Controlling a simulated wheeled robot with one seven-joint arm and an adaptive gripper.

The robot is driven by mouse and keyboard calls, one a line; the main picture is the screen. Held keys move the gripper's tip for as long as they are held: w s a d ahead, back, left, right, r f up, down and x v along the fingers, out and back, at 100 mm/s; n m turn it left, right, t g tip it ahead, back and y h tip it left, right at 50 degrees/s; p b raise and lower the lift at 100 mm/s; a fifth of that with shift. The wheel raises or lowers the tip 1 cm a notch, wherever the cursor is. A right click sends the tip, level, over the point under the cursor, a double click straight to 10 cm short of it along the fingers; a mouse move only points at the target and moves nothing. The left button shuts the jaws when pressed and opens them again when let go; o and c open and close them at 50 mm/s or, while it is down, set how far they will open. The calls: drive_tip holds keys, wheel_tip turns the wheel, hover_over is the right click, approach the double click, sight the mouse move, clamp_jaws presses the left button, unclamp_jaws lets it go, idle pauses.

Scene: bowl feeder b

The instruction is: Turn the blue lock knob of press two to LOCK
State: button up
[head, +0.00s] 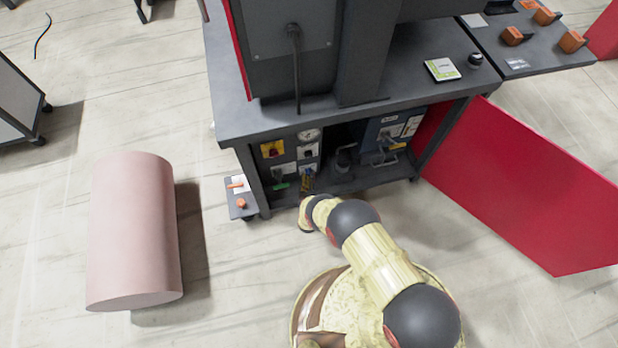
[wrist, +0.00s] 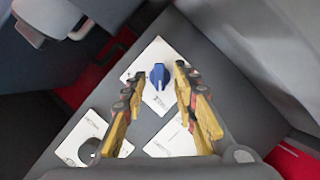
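The blue lock knob (wrist: 159,75) stands on a white label plate (wrist: 142,66) in the wrist view. Its narrow grip points roughly up and down in that picture; the label's words are too small to read. My gripper (wrist: 159,72) is open, with one yellow finger on each side of the knob and a gap on both sides. I cannot tell how far the fingertips are from the panel in depth. In the head view my gripper (head: 307,182) is at the front of the lower control panel, and the knob is largely hidden there.
The panel also carries a yellow plate with a red switch (head: 272,149), a gauge (head: 309,135) and a green handle (head: 281,186). The bench top (head: 400,92) overhangs it. A red door (head: 535,195) stands open at right.

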drive_tip(key=shift+c, duration=1.2)
drive_tip(key=c, duration=0.4)
clamp_jaws()
drive_tip(key=m+y, duration=0.2)
drive_tip(key=m, duration=0.2)
drive_tip(key=d+m+g+y, duration=0.1)
drive_tip(key=m+y, duration=0.2)
drive_tip(key=m, duration=0.1)
drive_tip(key=m+g+y, duration=0.1)
drive_tip(key=m+y, duration=0.1)
drive_tip(key=m, duration=0.2)
drive_tip(key=shift+w+d+y, duration=0.2)
drive_tip(key=shift+y, duration=0.2)
drive_tip(key=shift+m, duration=0.3)
drive_tip(key=o, duration=0.7)
unclamp_jaws()
drive_tip(key=shift+c, duration=0.2)
